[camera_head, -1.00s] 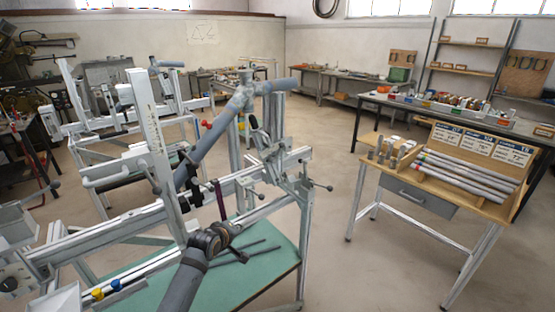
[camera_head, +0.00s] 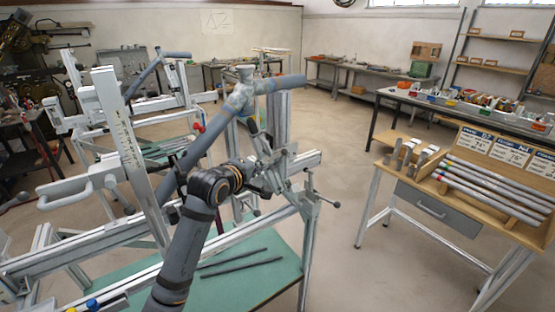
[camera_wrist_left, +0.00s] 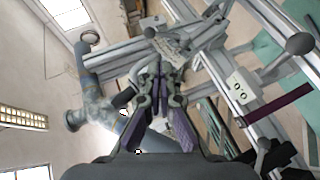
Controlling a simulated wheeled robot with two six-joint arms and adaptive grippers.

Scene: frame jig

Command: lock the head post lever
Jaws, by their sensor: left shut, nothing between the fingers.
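The head post (camera_head: 281,120) is a grey metal upright on the right part of the frame jig, beside the blue-grey bicycle tubes (camera_head: 205,140). Ball-ended levers sit around its base; one black knob (camera_head: 337,204) sticks out to the right. I cannot tell for sure which is the head post lever. My left gripper (camera_head: 268,183) is beside the post's lower carriage, partly hidden by its own wrist. In the left wrist view its fingers (camera_wrist_left: 157,72) are shut and empty, with a dark ball knob (camera_wrist_left: 149,32) just beyond the tips; contact is unclear. My right gripper is not in view.
The jig's long rail (camera_head: 120,262) and slanted upright (camera_head: 130,155) lie left of my arm. Dark rods (camera_head: 240,266) lie on the green tabletop (camera_head: 225,289) below. A bench with tubes (camera_head: 490,190) stands at right, with open floor between.

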